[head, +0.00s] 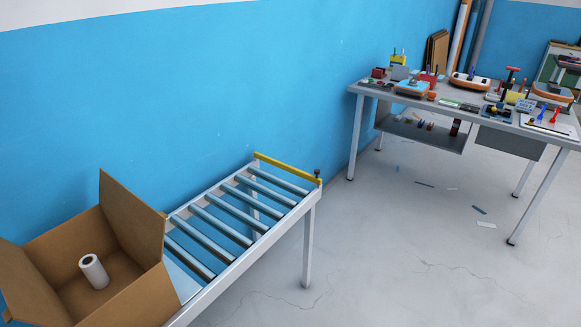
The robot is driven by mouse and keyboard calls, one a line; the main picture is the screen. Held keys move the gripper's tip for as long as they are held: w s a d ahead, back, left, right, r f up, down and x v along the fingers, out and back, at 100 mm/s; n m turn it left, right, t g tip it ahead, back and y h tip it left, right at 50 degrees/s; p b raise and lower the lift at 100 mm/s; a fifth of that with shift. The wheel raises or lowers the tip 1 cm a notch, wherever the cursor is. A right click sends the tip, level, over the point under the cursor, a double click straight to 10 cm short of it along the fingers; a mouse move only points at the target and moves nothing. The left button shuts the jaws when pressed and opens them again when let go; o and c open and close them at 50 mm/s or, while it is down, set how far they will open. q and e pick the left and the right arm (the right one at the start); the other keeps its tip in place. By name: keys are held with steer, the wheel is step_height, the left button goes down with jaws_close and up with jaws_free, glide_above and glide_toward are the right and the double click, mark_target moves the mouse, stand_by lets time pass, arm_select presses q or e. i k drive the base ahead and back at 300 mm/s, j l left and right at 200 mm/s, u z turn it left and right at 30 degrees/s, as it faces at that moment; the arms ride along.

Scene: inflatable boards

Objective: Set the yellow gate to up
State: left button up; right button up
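The yellow gate (287,168) is a thin bar across the far end of a roller conveyor (231,262). It lies level, just above the height of the rollers, and reaches from the wall side to the front rail. A small dark knob (317,173) stands at its right end. Neither of my grippers shows in the head view.
An open cardboard box (132,300) with a white roll (94,271) inside sits at the conveyor's near end. A grey workbench (466,97) with many tools stands at the back right. Small scraps lie on the floor near it. The floor between conveyor and bench is otherwise clear.

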mark_target(313, 179)
steer(key=i+l, duration=0.2)
steer(key=i, duration=0.35)
steer(key=i+l, duration=0.15)
steer(key=i, duration=0.35)
steer(key=i+l, duration=0.15)
steer(key=i, duration=0.4)
